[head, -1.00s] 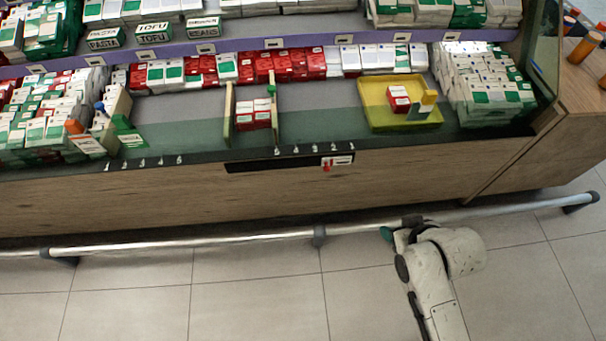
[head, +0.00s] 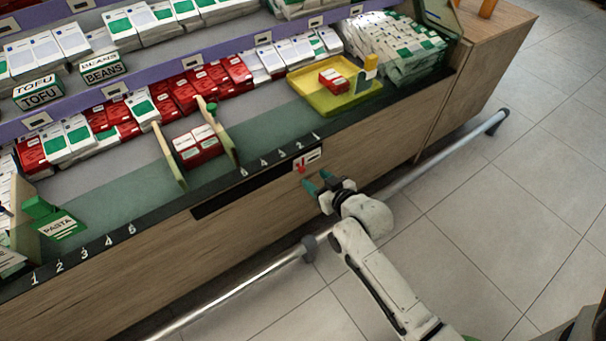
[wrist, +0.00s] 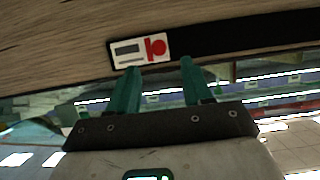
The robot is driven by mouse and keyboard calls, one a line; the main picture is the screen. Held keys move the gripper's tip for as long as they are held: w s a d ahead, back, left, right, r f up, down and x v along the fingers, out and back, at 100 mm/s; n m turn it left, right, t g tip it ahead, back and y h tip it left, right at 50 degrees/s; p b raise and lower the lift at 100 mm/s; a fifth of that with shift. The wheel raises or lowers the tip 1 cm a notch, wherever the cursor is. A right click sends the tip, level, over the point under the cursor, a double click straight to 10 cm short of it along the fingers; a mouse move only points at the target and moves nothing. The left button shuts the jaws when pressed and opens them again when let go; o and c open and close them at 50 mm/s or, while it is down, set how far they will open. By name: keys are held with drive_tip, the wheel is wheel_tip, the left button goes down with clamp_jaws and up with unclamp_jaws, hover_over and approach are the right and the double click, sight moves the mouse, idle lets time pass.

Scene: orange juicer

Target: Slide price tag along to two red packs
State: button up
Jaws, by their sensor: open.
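The price tag (head: 309,158) is a white plate with a red knob. It sits at the right end of the black rail (head: 230,198) on the wooden counter front. In the wrist view the price tag (wrist: 125,50) is just beyond my fingertips, its red knob (wrist: 156,47) ahead of the gap between them. My gripper (head: 316,181) has green fingers, spread and empty, slightly below the tag. The fingers look apart from the knob. The two red packs (head: 197,147) stand side by side between two wooden dividers, behind the rail's left part.
A metal rail (head: 240,292) runs low along the counter front, near my arm. A yellow tray (head: 322,103) with a red pack (head: 333,81) stands to the right. White numbers mark the counter edge. A green PASTA box (head: 55,223) stands at left.

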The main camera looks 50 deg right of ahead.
sight(303, 170)
drive_tip(key=b+x, duration=0.1)
drive_tip(key=x, duration=0.5)
drive_tip(key=shift+w+f, duration=0.1)
drive_tip(key=shift+w, duration=0.1)
drive_tip(key=shift+c, duration=0.5)
clamp_jaws()
